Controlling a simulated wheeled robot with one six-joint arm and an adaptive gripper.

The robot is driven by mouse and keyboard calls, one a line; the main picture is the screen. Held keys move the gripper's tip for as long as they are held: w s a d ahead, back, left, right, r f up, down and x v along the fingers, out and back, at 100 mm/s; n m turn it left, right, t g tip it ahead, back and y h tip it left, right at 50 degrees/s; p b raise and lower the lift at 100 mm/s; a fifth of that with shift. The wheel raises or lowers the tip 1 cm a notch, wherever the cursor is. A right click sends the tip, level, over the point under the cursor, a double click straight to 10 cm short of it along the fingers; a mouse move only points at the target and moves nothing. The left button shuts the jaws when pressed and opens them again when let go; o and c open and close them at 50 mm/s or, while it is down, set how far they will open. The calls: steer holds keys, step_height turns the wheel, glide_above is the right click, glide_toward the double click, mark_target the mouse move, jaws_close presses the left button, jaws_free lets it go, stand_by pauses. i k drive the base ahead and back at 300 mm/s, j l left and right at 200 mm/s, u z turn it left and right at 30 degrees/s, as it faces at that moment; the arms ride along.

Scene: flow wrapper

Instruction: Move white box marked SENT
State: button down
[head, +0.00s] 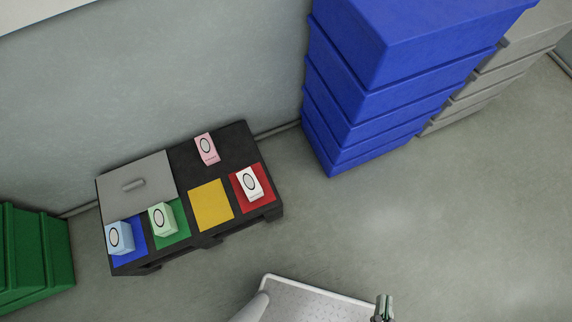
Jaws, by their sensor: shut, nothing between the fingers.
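A white box (250,183) with a dark oval ring on its face stands on the red square (268,196) at the right end of the black pallet-like stand. The lettering on it is too small to read. What looks like the tips of my gripper (383,301) shows at the bottom edge, right of centre. They are close together with nothing between them, well apart from the boxes. The rest of the gripper is out of the frame.
The black stand (222,133) also holds a pink box (207,148), a green box (162,219), a blue box (120,238), an empty yellow square (211,205) and a grey handled panel (148,170). Blue crates (400,90) stand behind right; green crates (40,250) left. Floor at right is clear.

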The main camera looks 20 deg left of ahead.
mark_target(251, 186)
steer(key=i+u, duration=0.2)
steer(key=i, duration=0.15)
steer(key=i+l+u, duration=0.2)
steer(key=i, duration=0.2)
steer(key=i+u, duration=0.25)
steer(key=u, duration=0.25)
steer(key=i+u, duration=0.2)
steer(key=u, duration=0.25)
